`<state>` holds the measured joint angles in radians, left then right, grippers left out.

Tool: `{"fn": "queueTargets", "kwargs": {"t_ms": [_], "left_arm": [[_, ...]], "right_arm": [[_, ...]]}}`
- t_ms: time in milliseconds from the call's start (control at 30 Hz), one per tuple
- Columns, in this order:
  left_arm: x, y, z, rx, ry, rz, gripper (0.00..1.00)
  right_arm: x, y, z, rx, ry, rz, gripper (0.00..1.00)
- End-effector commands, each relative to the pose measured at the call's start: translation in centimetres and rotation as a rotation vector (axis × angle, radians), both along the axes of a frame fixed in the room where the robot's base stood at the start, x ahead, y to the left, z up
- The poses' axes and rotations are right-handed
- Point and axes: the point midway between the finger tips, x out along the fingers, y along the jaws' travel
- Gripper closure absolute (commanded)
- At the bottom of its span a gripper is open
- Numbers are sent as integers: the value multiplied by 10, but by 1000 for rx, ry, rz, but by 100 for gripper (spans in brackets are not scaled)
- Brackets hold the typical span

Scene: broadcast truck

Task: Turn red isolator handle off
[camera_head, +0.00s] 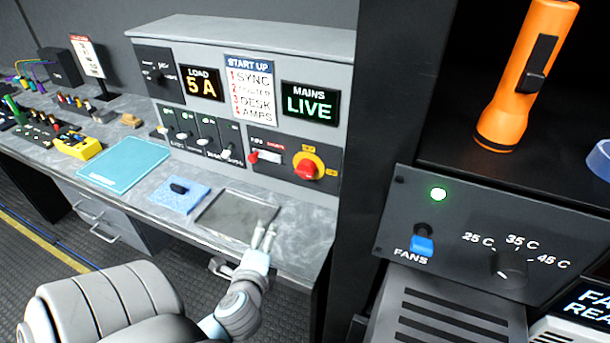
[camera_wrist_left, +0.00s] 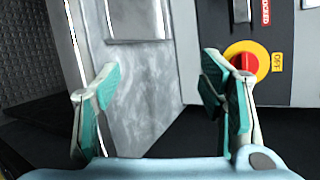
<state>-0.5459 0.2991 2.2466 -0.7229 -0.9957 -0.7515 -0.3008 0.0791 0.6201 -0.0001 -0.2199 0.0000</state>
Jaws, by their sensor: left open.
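The red isolator handle (camera_head: 305,169) sits on a round yellow plate on the grey console's front panel. In the left wrist view the red handle (camera_wrist_left: 246,63) shows at the upper right, with an "OFF" label (camera_wrist_left: 278,63) beside the yellow plate. My left gripper (camera_head: 265,236) is open and empty over the desk's front edge, below the handle and apart from it. In the left wrist view its two teal-padded fingers (camera_wrist_left: 165,88) stand wide apart, and the right finger overlaps the view of the yellow plate's lower edge. My right gripper is not in view.
A shallow grey tray (camera_head: 232,218) lies on the desk by the gripper, with a blue pad (camera_head: 178,203) to its left. A sign (camera_head: 308,103) reads "MAINS LIVE". A dark rack post (camera_head: 385,120) stands right of the console. An orange torch (camera_head: 522,80) stands on the shelf.

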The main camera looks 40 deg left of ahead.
Motion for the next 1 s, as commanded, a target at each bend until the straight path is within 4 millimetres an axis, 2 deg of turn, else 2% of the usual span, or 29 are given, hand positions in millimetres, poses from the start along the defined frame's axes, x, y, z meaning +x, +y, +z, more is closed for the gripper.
{"fn": "queueTargets", "kwargs": {"t_ms": [100,200,300,467,700,800,1000], "left_arm": [[32,5,37,514,75,-249,36],[50,-5,57,889,150,-412,36],[62,-13,64,1091,197,-492,36],[87,-5,67,1117,202,-499,36],[152,21,66,1113,202,-496,36],[172,29,65,1110,201,-496,36],[192,36,64,1109,202,-498,36]], "right_arm": [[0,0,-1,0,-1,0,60],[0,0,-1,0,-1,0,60],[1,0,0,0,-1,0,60],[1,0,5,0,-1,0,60],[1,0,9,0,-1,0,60],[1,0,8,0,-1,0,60],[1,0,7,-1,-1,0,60]]}}
